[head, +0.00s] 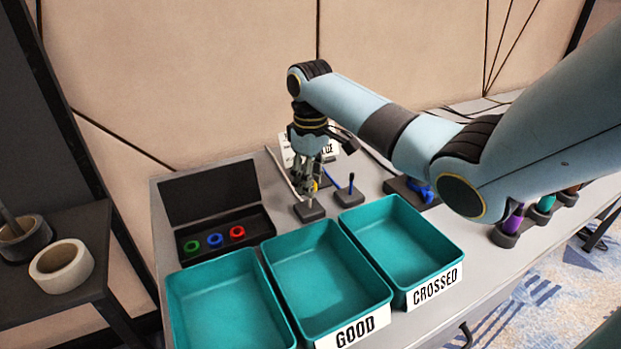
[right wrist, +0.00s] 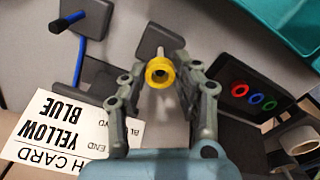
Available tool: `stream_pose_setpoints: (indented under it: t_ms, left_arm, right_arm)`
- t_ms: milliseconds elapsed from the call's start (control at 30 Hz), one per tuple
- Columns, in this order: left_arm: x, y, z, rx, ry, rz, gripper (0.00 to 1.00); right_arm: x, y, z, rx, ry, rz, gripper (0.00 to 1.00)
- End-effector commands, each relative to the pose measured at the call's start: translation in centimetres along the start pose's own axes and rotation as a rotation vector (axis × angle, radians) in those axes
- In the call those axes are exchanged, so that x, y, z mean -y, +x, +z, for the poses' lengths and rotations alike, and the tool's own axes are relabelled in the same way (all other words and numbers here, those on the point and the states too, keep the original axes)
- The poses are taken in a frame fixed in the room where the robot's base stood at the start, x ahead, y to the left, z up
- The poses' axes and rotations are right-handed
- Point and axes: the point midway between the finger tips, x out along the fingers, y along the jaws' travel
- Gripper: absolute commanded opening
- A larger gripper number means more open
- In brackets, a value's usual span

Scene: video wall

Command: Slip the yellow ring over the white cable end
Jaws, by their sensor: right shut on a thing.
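The yellow ring (right wrist: 148,74) is between the fingertips of my right gripper (right wrist: 160,70), which is shut on it; a little yellow also shows in the head view (head: 315,186). In the head view my right gripper (head: 312,182) points down above a small dark block (head: 309,212). In the right wrist view the white cable end (right wrist: 165,27) rises in front of a dark block (right wrist: 150,42) and lines up closely with the ring. I cannot tell whether the ring is around it. My left gripper is not in view.
A blue cable with a dark tip (head: 351,182) stands on a block to the right. A black case (head: 215,215) holds green, blue and red rings. Teal trays (head: 392,300) line the table's front. Purple and teal items stand at right.

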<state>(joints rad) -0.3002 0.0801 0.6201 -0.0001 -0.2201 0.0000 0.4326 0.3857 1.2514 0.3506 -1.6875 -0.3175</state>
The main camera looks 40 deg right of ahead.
Motion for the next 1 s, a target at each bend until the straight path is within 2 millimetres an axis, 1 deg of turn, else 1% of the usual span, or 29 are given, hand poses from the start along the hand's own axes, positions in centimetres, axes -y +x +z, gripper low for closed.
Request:
stream_pose_setpoints:
  t_ms: [267, 700, 1000]
  left_arm:
    - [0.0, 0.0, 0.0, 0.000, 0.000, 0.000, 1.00]
    - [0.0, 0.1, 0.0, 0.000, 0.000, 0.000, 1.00]
    - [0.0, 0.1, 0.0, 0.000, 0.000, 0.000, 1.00]
  right_arm:
    - [0.0, 0.1, 0.0, 0.000, 0.000, -0.001, 0.20]
    - [0.0, 1.3, 0.0, 0.000, 0.000, 0.000, 0.20]
    - [0.0, 1.4, 0.0, 0.000, 0.000, 0.000, 0.20]
